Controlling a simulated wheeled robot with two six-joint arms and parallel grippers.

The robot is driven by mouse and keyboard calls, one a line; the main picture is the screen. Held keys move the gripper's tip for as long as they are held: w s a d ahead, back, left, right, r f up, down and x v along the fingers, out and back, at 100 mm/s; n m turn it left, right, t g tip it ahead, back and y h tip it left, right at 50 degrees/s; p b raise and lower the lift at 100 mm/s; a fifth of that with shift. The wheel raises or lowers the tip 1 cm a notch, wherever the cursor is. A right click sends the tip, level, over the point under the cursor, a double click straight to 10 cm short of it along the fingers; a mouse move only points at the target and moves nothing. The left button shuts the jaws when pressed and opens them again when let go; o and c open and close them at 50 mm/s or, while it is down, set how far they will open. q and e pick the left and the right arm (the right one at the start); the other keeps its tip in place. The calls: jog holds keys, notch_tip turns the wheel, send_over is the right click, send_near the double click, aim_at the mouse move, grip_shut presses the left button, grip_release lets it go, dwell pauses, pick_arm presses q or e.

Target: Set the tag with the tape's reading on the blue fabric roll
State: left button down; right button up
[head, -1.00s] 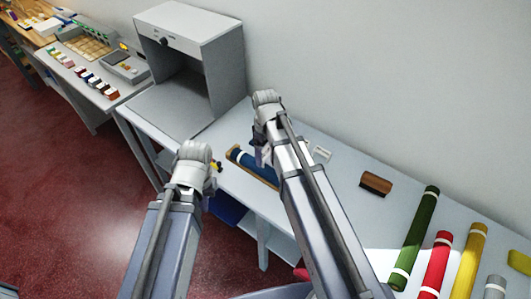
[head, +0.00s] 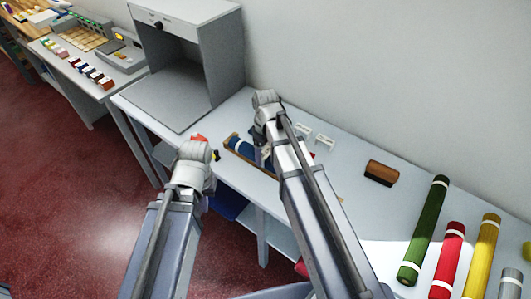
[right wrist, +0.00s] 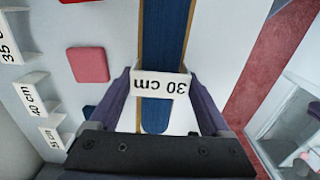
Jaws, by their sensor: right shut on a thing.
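The blue fabric roll (head: 240,147) lies on the counter with a wooden strip along its edge. In the right wrist view the roll (right wrist: 161,45) runs away between wooden edges. My right gripper (right wrist: 160,82) is shut on a white tag (right wrist: 162,87) reading 30 cm, held across the roll. I cannot tell whether the tag touches it. In the head view my right gripper (head: 264,152) is at the roll, its jaws largely hidden by my arm. My left gripper (head: 213,157) is by the counter's front edge, its jaws mostly hidden. I cannot make out the tape's reading.
Other white tags (right wrist: 31,95) stand on the wall side, including 35 cm and 40 cm. A pink-red pad (right wrist: 88,64) lies near them. A brown block (head: 381,172) and green (head: 424,230), red (head: 448,260) and yellow (head: 481,258) rolls lie to the right. A grey box (head: 185,60) stands behind.

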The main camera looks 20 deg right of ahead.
jog(key=shift+f, duration=0.45)
jog(key=o, duration=1.1)
jog(key=shift+r, duration=0.1)
notch_tip(320, 180, up, 8)
jog(key=p, duration=0.7)
jog(key=shift+s+a+f, duration=0.1)
jog(key=shift+f, duration=0.1)
jog(key=s+a+m, duration=0.1)
jog(key=s+a, duration=0.2)
jog(key=s, duration=0.1)
jog(key=s+a+m, duration=0.1)
jog(key=s+a, duration=0.3)
jog(key=s, duration=0.1)
jog(key=s+a+m+h, duration=0.1)
jog(key=s+a+m, duration=0.1)
jog(key=s, duration=0.3)
jog(key=shift+a+r, duration=0.1)
jog(key=shift+a, duration=0.55)
